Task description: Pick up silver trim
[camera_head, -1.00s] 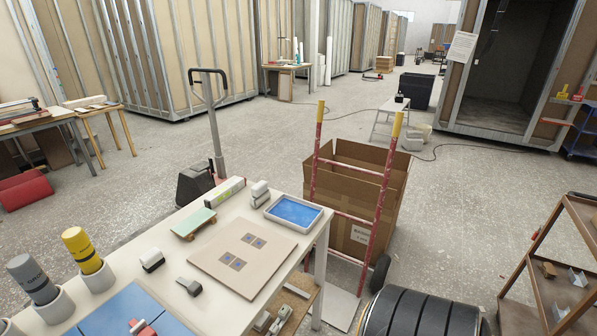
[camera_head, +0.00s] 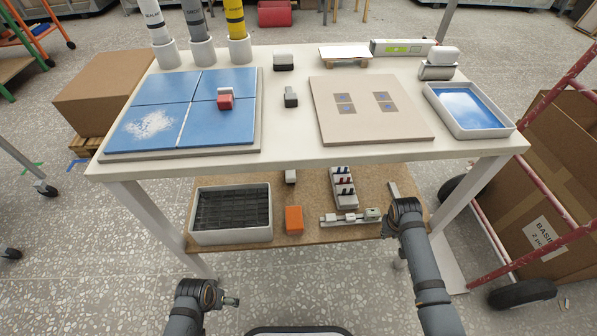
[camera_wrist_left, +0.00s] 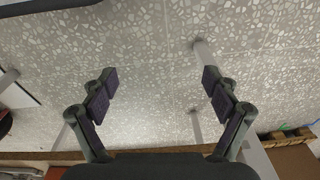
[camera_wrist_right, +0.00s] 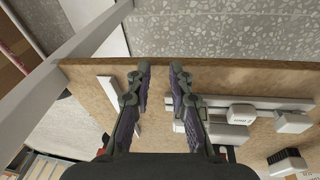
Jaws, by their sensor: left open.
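A thin pale strip, which looks like the silver trim (camera_head: 394,190), lies on the right part of the lower shelf in the head view. It also shows left of my fingers in the right wrist view (camera_wrist_right: 107,90). My right gripper (camera_head: 388,228) is over the shelf's front right, beside the strip. In the right wrist view its fingers (camera_wrist_right: 161,72) are partly open with a narrow gap and nothing visible between them. My left gripper (camera_head: 235,301) is low in front of the table. In the left wrist view its fingers (camera_wrist_left: 158,80) are wide open and empty above the floor.
The lower shelf (camera_head: 320,190) also holds a grey crate (camera_head: 231,238), an orange block (camera_head: 294,219), a small rack (camera_head: 343,188) and a rail tool (camera_head: 350,217). The tabletop (camera_head: 290,140) overhangs it. A red hand truck (camera_head: 490,235) stands at right.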

